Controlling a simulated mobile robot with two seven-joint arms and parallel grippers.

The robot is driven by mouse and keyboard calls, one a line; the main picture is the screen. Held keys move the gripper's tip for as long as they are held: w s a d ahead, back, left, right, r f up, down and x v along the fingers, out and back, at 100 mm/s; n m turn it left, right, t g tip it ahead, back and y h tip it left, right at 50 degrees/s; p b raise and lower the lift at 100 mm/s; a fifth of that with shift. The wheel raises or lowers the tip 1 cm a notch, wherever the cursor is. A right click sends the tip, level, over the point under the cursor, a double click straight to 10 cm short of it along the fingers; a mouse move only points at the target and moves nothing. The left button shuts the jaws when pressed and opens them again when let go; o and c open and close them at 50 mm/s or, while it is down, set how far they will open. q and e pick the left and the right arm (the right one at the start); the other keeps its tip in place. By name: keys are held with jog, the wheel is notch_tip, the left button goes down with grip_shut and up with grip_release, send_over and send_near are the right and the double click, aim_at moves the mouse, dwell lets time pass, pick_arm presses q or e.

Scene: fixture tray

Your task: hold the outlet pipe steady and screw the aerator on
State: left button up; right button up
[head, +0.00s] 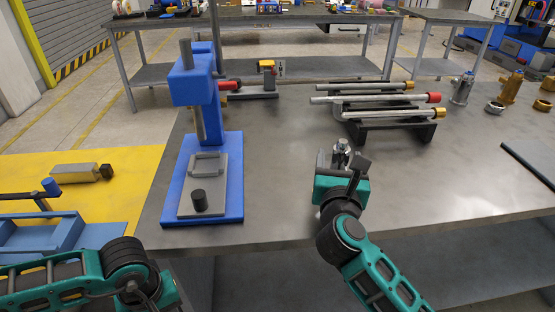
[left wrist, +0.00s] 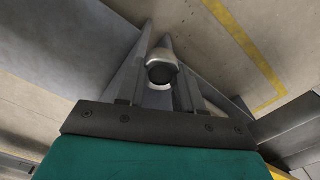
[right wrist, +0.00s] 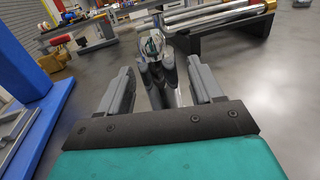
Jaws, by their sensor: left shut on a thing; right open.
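My right gripper (head: 342,168) is over the grey table, open, with its fingers apart on either side of a chrome fitting in the right wrist view. This fitting (right wrist: 152,46) has a rounded top and upright cylinders; it also shows just beyond the gripper in the head view (head: 341,148). I cannot tell whether a finger touches it, or which part is the outlet pipe. My left gripper (left wrist: 162,85) is shut on a small silver round piece with a dark round face (left wrist: 162,71), which looks like the aerator. The head view shows my left arm at lower left, but not its gripper.
A blue press (head: 230,190) stands on the table, left of my right gripper. A black rack (head: 395,132) with several pipes stands beyond it. A silver tap (head: 462,90) and a brass fitting (head: 510,88) stand far right.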

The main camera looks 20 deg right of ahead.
jog(key=shift+w+d, duration=0.1)
jog(key=shift+w, duration=0.05)
jog(key=shift+r, duration=0.1)
grip_shut()
dwell(0.6)
jog(key=shift+r, duration=0.1)
notch_tip(320, 180, up, 20)
jog(key=p, duration=0.6)
